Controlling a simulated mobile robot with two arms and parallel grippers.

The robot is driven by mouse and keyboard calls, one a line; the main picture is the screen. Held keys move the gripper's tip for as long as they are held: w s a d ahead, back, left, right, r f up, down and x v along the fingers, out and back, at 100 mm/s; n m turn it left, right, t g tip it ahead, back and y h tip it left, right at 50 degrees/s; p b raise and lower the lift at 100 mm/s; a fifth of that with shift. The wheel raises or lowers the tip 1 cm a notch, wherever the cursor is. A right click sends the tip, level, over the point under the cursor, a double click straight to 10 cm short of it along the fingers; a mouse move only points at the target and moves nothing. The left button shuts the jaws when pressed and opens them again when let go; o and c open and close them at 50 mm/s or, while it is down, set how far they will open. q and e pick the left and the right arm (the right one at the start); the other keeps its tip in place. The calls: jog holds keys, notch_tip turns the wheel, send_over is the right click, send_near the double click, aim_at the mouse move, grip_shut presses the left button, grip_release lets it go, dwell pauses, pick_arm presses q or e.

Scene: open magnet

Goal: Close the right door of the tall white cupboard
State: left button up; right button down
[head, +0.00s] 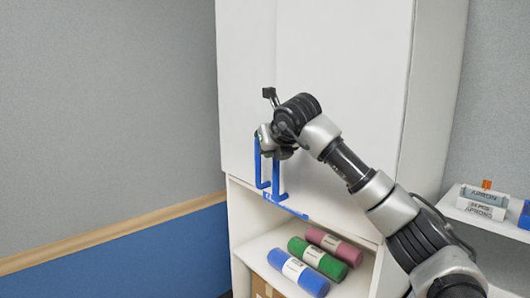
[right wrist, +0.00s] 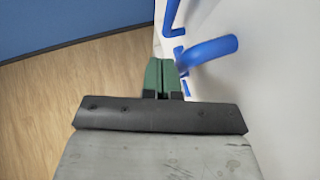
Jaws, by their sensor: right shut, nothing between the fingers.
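The tall white cupboard (head: 440,100) stands in front of me with its right door (head: 345,60) and left door (head: 245,60). Both look flush or nearly so in the head view; I cannot tell whether a small gap is left. Two upright blue handles (head: 278,180) sit near the seam, low on the doors. Blue handles (right wrist: 208,52) also show on the white surface in the right wrist view. My right gripper (right wrist: 162,75) is shut and empty, its green fingertips close beside the white surface; contact is unclear. My wrist covers part of the handles in the head view. My left gripper is out of view.
Below the doors is an open shelf with blue (head: 300,275), green (head: 318,258) and pink (head: 335,246) rolls. A side shelf at right holds labelled boxes (head: 483,200). A blue and grey wall (head: 110,120) stands at left; wooden floor (right wrist: 60,110) is clear.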

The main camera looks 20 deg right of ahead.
jog(key=shift+w+d, duration=1.05)
jog(key=shift+d, duration=0.2)
jog(key=shift+f, duration=0.1)
